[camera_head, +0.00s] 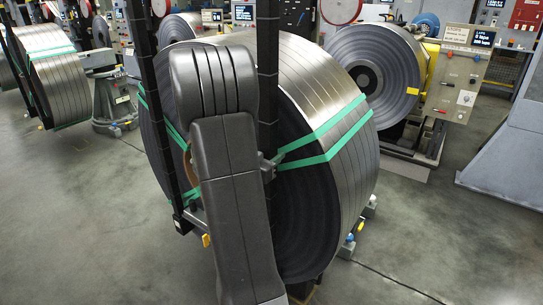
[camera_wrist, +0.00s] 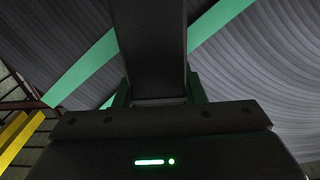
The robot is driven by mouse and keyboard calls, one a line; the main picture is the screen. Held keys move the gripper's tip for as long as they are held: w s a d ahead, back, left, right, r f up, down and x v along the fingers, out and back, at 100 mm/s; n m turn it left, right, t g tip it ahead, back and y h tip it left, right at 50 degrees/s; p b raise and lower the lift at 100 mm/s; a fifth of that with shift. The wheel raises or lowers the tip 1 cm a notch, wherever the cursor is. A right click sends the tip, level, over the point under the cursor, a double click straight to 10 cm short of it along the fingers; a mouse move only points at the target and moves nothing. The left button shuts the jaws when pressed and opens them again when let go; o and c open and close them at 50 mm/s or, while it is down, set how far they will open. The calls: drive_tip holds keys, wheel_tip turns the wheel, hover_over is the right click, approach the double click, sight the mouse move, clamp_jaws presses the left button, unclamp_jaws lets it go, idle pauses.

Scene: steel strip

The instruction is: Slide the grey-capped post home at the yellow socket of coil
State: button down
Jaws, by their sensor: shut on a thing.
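My gripper (camera_wrist: 158,95) is shut on a dark, flat-sided post (camera_wrist: 152,45), which rises between its two greenish fingers in the wrist view. In the head view my arm hides most of the gripper. A tall black post (camera_head: 268,70) stands upright beside the arm, in front of the big steel coil (camera_head: 330,105); it seems to be the held one. No grey cap shows clearly. A small yellow part (camera_head: 206,240) sits low at the coil's left side and may be the socket. Yellow bars (camera_wrist: 22,140) show at the left of the wrist view. The post's lower end is hidden.
Green straps (camera_head: 325,130) cross the coil. Another slanted black upright (camera_head: 152,100) stands left of my arm. A strapped coil (camera_head: 55,75) lies at the left, and a coil on a machine (camera_head: 375,75) at the back right.

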drive_tip(key=shift+f+b, duration=0.4)
drive_tip(key=shift+f, duration=0.05)
drive_tip(key=c, duration=0.8)
unclamp_jaws()
drive_tip(key=shift+c, duration=0.2)
drive_tip(key=v, duration=1.3)
drive_tip(key=shift+s+a+b, duration=0.25)
drive_tip(key=shift+s+b, duration=0.05)
drive_tip(key=shift+s, duration=0.05)
drive_tip(key=x, duration=1.3)
drive_tip(key=shift+w+d+p, duration=0.25)
drive_tip(key=shift+w+p, duration=0.05)
drive_tip(key=shift+p, duration=0.15)
drive_tip(key=shift+r, duration=0.15)
